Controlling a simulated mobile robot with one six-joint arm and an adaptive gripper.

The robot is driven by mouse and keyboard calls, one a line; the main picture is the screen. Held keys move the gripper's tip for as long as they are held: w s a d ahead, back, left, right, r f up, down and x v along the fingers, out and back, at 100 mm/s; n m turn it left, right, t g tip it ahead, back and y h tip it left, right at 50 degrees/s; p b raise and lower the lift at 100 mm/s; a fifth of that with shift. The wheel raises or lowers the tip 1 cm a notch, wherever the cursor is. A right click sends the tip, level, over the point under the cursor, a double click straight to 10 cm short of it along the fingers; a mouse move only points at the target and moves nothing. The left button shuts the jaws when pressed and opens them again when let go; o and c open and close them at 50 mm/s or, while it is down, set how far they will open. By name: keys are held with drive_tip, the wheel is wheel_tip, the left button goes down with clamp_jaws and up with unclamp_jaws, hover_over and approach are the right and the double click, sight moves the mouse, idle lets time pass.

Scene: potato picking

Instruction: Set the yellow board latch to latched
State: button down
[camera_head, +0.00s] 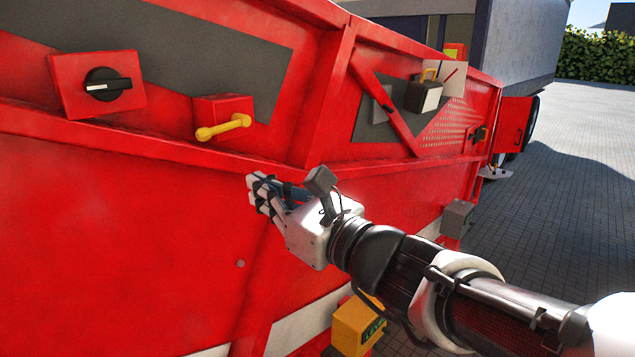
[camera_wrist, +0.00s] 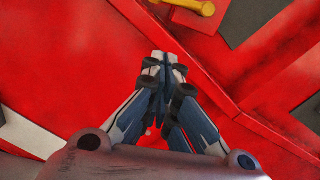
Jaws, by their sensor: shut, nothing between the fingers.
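The yellow latch handle (camera_head: 223,127) sits on a red block (camera_head: 222,106) on the upper part of the red machine's side. The handle lies nearly level, with its right end a little higher. In the wrist view, part of the yellow handle (camera_wrist: 195,6) shows at the top edge. My gripper (camera_head: 256,191) is shut and empty, below and to the right of the handle, in front of the red panel. Its fingertips (camera_wrist: 164,58) meet in the wrist view, apart from the handle.
A black rotary knob (camera_head: 107,84) on a red plate is left of the latch. A red ledge (camera_head: 130,136) runs below both. A slanted red bar (camera_head: 385,103) and a small box with a yellow handle (camera_head: 424,95) are to the right. A yellow box (camera_head: 357,323) is below my arm.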

sight(223, 127)
drive_tip(key=w+a+r+p, duration=0.2)
drive_tip(key=w+a+r, duration=0.2)
drive_tip(key=a, duration=0.2)
drive_tip(key=shift+w+p, duration=0.3)
drive_tip(key=shift+a, duration=0.1)
drive_tip(key=shift+r, duration=0.1)
drive_tip(key=shift+s+a+r, duration=0.1)
drive_tip(key=shift+r, duration=0.7)
